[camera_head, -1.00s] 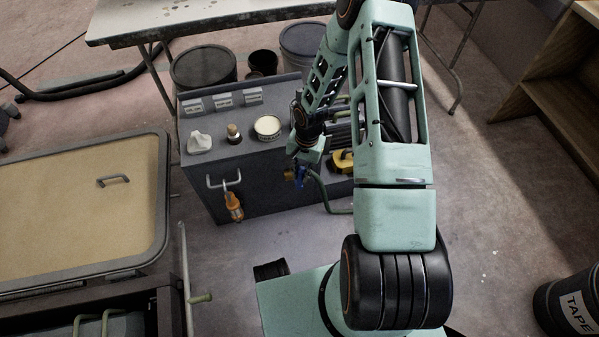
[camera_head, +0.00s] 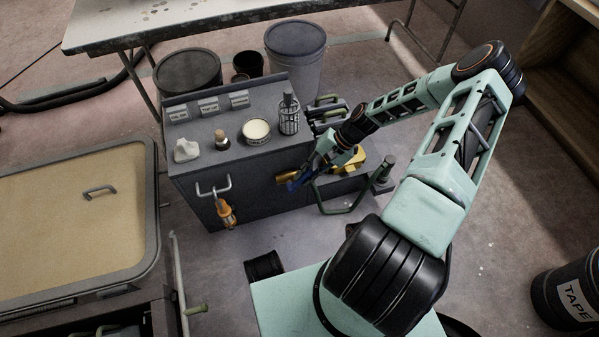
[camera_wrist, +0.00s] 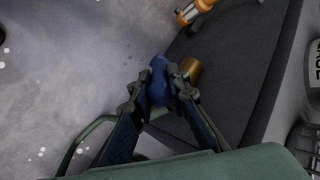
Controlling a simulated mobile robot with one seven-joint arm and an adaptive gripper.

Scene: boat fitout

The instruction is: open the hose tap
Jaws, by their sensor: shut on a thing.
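The hose tap shows as a brass body (camera_head: 284,177) with a blue handle (camera_head: 296,185) at the right front of the grey cabinet. My gripper (camera_head: 303,179) reaches it from the right. In the wrist view the two fingers of my gripper (camera_wrist: 160,88) are shut on the blue handle (camera_wrist: 158,75), one on each side. The brass body (camera_wrist: 191,69) shows just right of the fingers, against the dark cabinet face. The lower part of the handle is hidden between the fingers.
The grey cabinet (camera_head: 262,197) carries a white knob-like piece (camera_head: 186,150), a round tin (camera_head: 257,131) and a wire holder (camera_head: 289,118) on top. An orange tool (camera_head: 226,213) hangs at its front handle.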

